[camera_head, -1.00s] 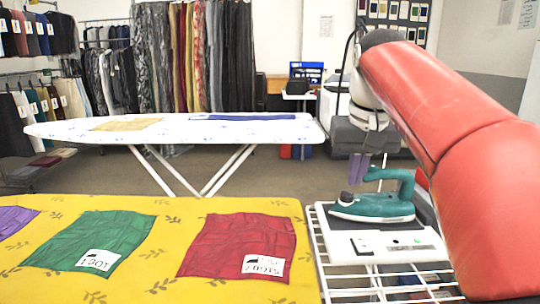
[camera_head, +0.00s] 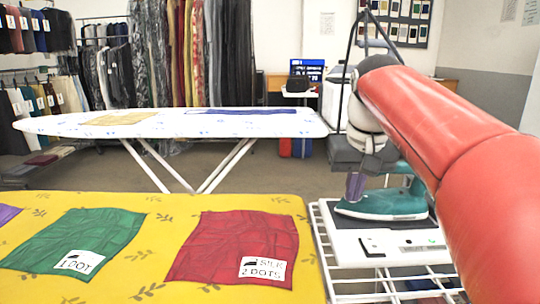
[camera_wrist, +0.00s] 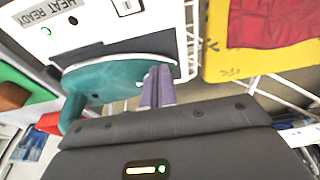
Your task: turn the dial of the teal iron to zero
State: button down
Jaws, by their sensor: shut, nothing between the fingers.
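The teal iron (camera_head: 392,204) rests on a dark pad on the white stand at the right, its nose toward the left. My gripper (camera_head: 355,187) is shut and empty, its purple fingers pointing down at the iron's front end. The fingers cover the iron's nose, and the dial cannot be made out now. In the wrist view the iron (camera_wrist: 98,82) lies beside and partly behind my gripper (camera_wrist: 160,72), with the fingertips near its pale soleplate edge. I cannot tell whether the fingers touch it.
A yellow board (camera_head: 150,246) with green and red cloths (camera_head: 232,240) fills the front left. The white stand (camera_head: 370,246) has a label and small indicators. A white ironing board (camera_head: 60,124) stands behind. A dark cable hangs above the iron.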

jog(key=shift+w+d+f+p, duration=0.1)
jog(key=shift+w+d+p, duration=0.15)
jog(key=shift+w+p, duration=0.3)
dwell(1.0)
jog(key=shift+s+d+p, duration=0.1)
jog(key=shift+d+p, duration=0.25)
jog(key=shift+p, duration=0.35)
jog(key=shift+d+p, duration=0.4)
jog(key=shift+p, duration=0.1)
dwell(0.4)
dwell(0.4)
jog(key=shift+s+d, duration=0.1)
jog(key=shift+s, duration=0.15)
jog(key=w+v, duration=0.1)
jog(key=v, duration=0.4)
jog(key=shift+r, duration=0.55)
jog(key=shift+w, duration=0.1)
